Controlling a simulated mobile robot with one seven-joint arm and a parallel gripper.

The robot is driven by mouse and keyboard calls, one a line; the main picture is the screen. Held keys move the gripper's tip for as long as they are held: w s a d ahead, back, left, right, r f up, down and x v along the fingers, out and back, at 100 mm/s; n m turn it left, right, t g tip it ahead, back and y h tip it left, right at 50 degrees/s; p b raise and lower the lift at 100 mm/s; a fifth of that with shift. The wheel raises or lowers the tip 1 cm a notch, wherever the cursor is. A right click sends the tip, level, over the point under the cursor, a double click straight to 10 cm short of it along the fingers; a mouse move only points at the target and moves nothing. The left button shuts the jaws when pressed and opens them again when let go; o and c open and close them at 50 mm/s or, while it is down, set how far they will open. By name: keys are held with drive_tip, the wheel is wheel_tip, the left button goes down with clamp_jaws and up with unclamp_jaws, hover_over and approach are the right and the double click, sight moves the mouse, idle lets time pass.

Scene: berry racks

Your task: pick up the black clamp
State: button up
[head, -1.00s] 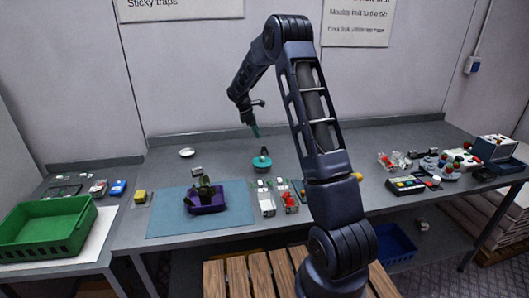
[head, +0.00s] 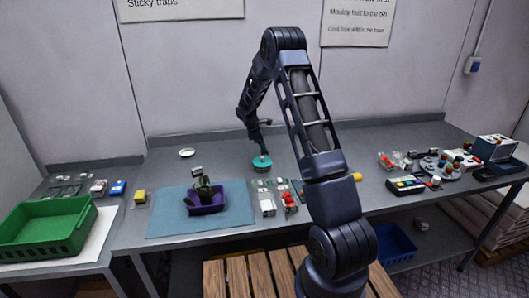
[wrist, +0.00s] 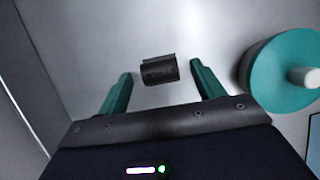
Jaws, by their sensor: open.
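The black clamp (wrist: 158,70) shows in the wrist view as a small dark block on the grey table, between and slightly beyond the fingertips of my gripper (wrist: 161,72). The two teal fingers are open, one on each side of it, with gaps showing. I cannot tell how far above the table the fingertips are. In the head view my gripper (head: 260,149) hangs low over the back of the table, and the clamp is not clearly seen there.
A teal round thing (wrist: 284,72) with a white knob sits close to the right finger; it shows in the head view too (head: 262,165). A blue mat (head: 165,218) with a purple planter (head: 207,209) lies in front. The wall stands close behind.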

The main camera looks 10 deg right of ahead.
drive_tip(key=shift+d+f, duration=0.15)
drive_tip(key=shift+f, duration=0.3)
drive_tip(key=c, duration=1)
drive_tip(key=shift+c, duration=0.2)
drive_tip(key=shift+r, duration=0.15)
